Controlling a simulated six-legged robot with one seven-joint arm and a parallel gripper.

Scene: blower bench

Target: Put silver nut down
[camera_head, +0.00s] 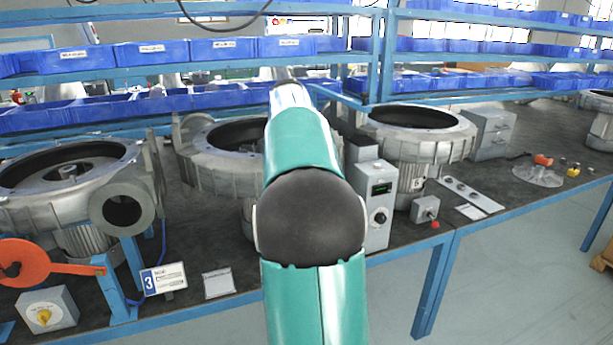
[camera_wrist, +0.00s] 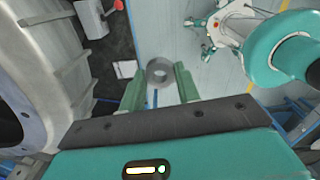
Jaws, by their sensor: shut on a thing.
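The silver nut (camera_wrist: 161,82) is a grey ring with a round hole, seen in the wrist view. My gripper (camera_wrist: 163,73) has its two green fingers on either side of it and is shut on it. The nut is held out in front of the wrist, with pale floor and the bench edge behind it in the picture. How high it is above the bench cannot be told. In the head view my own arm reaches away over the bench and hides the gripper and the nut.
A blower housing (camera_wrist: 38,65) stands close at left in the wrist view. In the head view, several blowers, one of them at right (camera_head: 420,135), stand on the dark bench. A grey control box (camera_head: 376,205) stands beside my arm. Blue bins (camera_head: 150,53) line the shelves behind.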

